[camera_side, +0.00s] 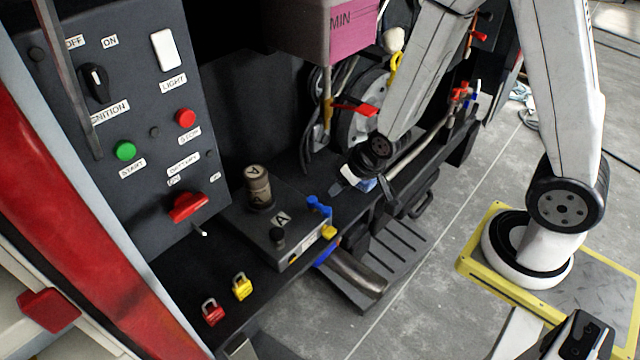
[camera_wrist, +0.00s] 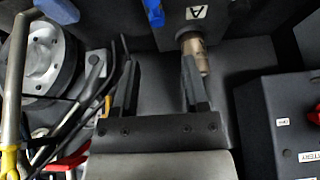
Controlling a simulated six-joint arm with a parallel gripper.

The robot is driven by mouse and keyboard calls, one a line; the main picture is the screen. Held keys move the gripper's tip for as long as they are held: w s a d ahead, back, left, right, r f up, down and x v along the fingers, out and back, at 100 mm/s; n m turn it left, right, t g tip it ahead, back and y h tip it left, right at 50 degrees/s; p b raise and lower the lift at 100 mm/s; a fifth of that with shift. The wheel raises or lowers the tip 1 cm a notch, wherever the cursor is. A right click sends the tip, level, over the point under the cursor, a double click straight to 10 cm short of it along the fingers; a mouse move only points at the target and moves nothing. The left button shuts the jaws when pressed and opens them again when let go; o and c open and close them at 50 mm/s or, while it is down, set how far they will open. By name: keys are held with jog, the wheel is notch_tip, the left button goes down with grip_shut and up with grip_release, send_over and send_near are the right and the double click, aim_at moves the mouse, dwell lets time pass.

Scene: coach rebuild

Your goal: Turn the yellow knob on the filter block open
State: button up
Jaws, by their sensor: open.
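The filter block (camera_side: 275,225) is a dark box on the black bench in the side view, marked with an "A" label. A small yellow knob (camera_side: 329,232) sits at its right front edge, just below a blue handle (camera_side: 318,206). A brown cylinder (camera_side: 258,185) with an "A" on top stands at its back. My gripper (camera_side: 352,184) is open and empty, to the right of and above the yellow knob, apart from it. In the wrist view my gripper (camera_wrist: 158,62) has its fingers spread, with the brown cylinder (camera_wrist: 196,50) by the right finger. I cannot make out the yellow knob there.
A control panel (camera_side: 120,110) with switches and buttons stands at the left. A yellow padlock (camera_side: 242,286) and a red padlock (camera_side: 212,312) are on the bench. A pink-labelled box (camera_side: 318,35) hangs above. A round wheel-like part with a red lever (camera_side: 355,107) is behind my gripper.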

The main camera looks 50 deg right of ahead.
jog(key=s+d+r+g, duration=0.1)
jog(key=s+r+g, duration=0.2)
jog(key=s+r, duration=0.3)
jog(key=shift+d+r, duration=0.25)
jog(key=shift+r, duration=0.7)
dwell(1.4)
